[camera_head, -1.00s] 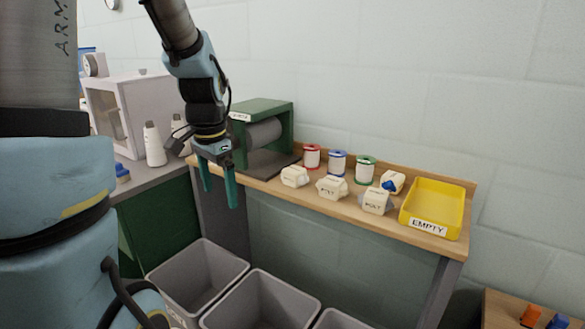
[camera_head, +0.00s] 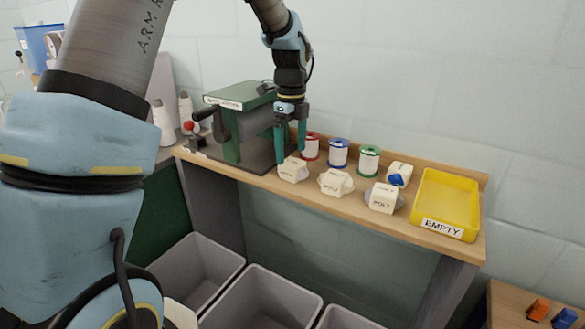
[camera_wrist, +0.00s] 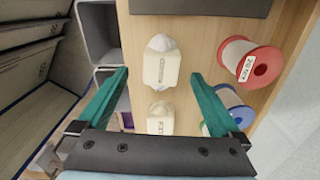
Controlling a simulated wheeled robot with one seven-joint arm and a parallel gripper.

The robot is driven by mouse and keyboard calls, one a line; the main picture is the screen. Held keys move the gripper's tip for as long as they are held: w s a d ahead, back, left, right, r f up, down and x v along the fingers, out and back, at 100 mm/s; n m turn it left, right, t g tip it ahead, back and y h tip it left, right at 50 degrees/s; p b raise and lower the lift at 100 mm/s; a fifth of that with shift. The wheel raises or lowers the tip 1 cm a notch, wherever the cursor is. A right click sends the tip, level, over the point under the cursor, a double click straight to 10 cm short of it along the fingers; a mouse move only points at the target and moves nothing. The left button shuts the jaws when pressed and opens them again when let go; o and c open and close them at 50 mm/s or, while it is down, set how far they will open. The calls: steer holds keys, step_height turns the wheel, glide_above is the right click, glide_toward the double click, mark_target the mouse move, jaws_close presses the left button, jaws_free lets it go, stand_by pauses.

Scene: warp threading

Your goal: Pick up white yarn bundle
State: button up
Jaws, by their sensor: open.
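The white yarn bundle (camera_head: 293,170) is a cream-wrapped block with white fibre at its ends, leftmost in the row on the wooden bench. In the wrist view, the bundle (camera_wrist: 160,68) lies between the fingertips, with bare bench on both sides of it. My gripper (camera_head: 291,154) points down over it, open and empty. Its teal fingers (camera_wrist: 160,74) also show in the wrist view. I cannot tell the exact height of the fingertips relative to the bundle. Similar bundles with cream (camera_head: 336,182), grey (camera_head: 384,198) and blue (camera_head: 399,174) fibre stand to its right.
Red (camera_head: 310,146), blue (camera_head: 339,153) and green (camera_head: 369,161) spools stand behind the bundles, the red one close to my gripper. A green roller machine (camera_head: 240,122) stands to the left. A yellow tray (camera_head: 443,205) marked EMPTY is at right. Grey bins (camera_head: 263,300) stand below.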

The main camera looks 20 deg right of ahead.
mark_target(293, 162)
steer(key=shift+s+d+f+p, duration=0.1)
steer(key=shift+f+p, duration=0.4)
steer(key=shift+f, duration=0.9)
steer(key=shift+d+f+p, duration=0.1)
steer(key=shift+f+p, duration=0.35)
steer(key=shift+f, duration=0.9)
steer(key=shift+c, duration=0.2)
steer(key=c, duration=1.4)
